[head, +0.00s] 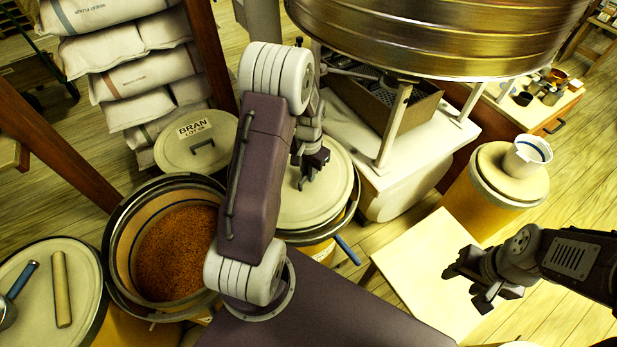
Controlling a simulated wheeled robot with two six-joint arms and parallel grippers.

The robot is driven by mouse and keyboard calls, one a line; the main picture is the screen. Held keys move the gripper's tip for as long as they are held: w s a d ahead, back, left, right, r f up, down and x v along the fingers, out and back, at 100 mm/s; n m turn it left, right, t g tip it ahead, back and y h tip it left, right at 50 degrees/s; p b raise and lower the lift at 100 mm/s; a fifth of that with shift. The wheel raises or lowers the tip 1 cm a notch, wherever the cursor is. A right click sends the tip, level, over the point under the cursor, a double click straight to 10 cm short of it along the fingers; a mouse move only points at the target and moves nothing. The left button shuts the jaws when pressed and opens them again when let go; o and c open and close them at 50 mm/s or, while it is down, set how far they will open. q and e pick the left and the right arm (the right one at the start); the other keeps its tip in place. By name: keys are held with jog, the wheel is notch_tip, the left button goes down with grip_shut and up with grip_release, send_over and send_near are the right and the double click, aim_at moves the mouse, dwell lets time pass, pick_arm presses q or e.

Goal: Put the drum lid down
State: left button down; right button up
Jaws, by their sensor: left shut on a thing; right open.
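My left gripper (308,182) is shut on the handle of a round cream drum lid (322,207). Part of the lid is hidden behind my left arm. The lid lies over a drum with a dark rim and an orange-yellow body (318,252); I cannot tell whether it touches the rim. Left of my arm, an open drum (113,240) holds reddish-brown grain (172,255). Behind it is another cream lid marked BRAN (180,155), with a dark handle. My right gripper (478,284) is open and empty above a pale flat top (420,255).
A closed drum (45,285) at lower left bears a scoop and a wooden roller. A large metal sieve drum (430,35) on legs stands at the back. Flour sacks (130,75) are stacked at upper left. A white cup (527,155) sits on a drum at right.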

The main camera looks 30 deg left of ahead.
pick_arm(q)
notch_tip(320, 180, down, 2)
jog(key=shift+w+f, duration=0.1)
jog(key=shift+f, duration=0.15)
jog(key=shift+f, duration=0.2)
jog(key=c, duration=1.5)
grip_release()
